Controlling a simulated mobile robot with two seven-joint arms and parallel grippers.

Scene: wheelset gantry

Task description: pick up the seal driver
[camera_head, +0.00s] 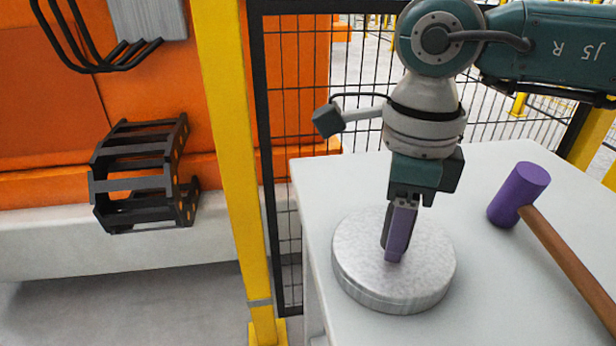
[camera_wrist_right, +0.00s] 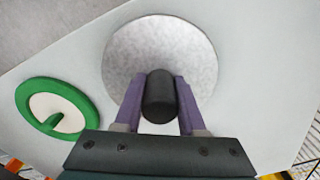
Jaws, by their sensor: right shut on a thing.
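The seal driver is a wide, pale metal disc (camera_head: 425,272) with a black cylindrical handle at its centre. In the head view the disc is at the near left part of the white table and looks flat on it; I cannot tell whether there is a small gap beneath. My right gripper (camera_head: 397,248) points down over the middle of the disc. In the right wrist view its purple fingers are shut on the black handle (camera_wrist_right: 160,97), one on each side, with the disc (camera_wrist_right: 160,45) beyond. In the head view the fingers mostly hide the handle. My left gripper is out of view.
A mallet with a purple head (camera_head: 520,194) and wooden handle lies right of the disc on the table (camera_head: 480,300). A green-rimmed disc (camera_wrist_right: 57,108) lies left in the wrist view. A yellow post (camera_head: 228,150) and black mesh fence (camera_head: 290,130) stand left of the table.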

